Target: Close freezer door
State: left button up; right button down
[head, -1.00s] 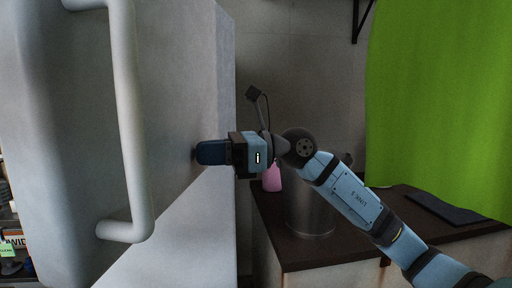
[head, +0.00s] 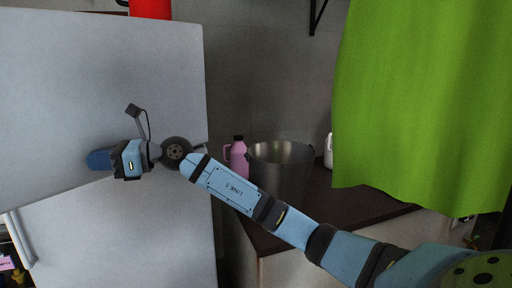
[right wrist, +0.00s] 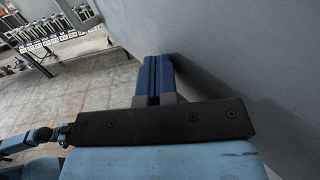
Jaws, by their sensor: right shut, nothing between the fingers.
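The grey freezer door (head: 60,80) fills the upper left of the head view. Its handle is out of view there. Its lower edge slants across the front of the lower body of the appliance (head: 140,240); I cannot tell whether it is fully shut. My right gripper (head: 90,160) is shut and empty, at the door's lower part, fingers pointing left. In the right wrist view the blue fingers (right wrist: 153,75) are together, alongside the grey door surface (right wrist: 240,50); whether they touch it is unclear. My left gripper is out of view.
A dark counter (head: 325,205) to the right holds a metal bucket (head: 280,175) and a pink bottle (head: 238,160). A green curtain (head: 420,100) hangs at the right. A red object (head: 150,9) stands on top of the appliance. Tiled floor (right wrist: 85,90) is open beside the gripper.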

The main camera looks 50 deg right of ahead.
pick_arm(q)
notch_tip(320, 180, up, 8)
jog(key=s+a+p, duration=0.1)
jog(key=p, duration=1.3)
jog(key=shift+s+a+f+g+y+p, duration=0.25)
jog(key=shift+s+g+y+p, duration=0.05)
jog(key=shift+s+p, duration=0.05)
pick_arm(e)
jog(key=w+d+m+t+h, duration=0.1)
jog(key=w+m+t+h, duration=0.5)
jog(key=w, duration=1.3)
jog(key=shift+w+d+r+t+h, duration=0.3)
jog(key=shift+w+d+r+h, duration=0.1)
jog(key=shift+h, duration=0.3)
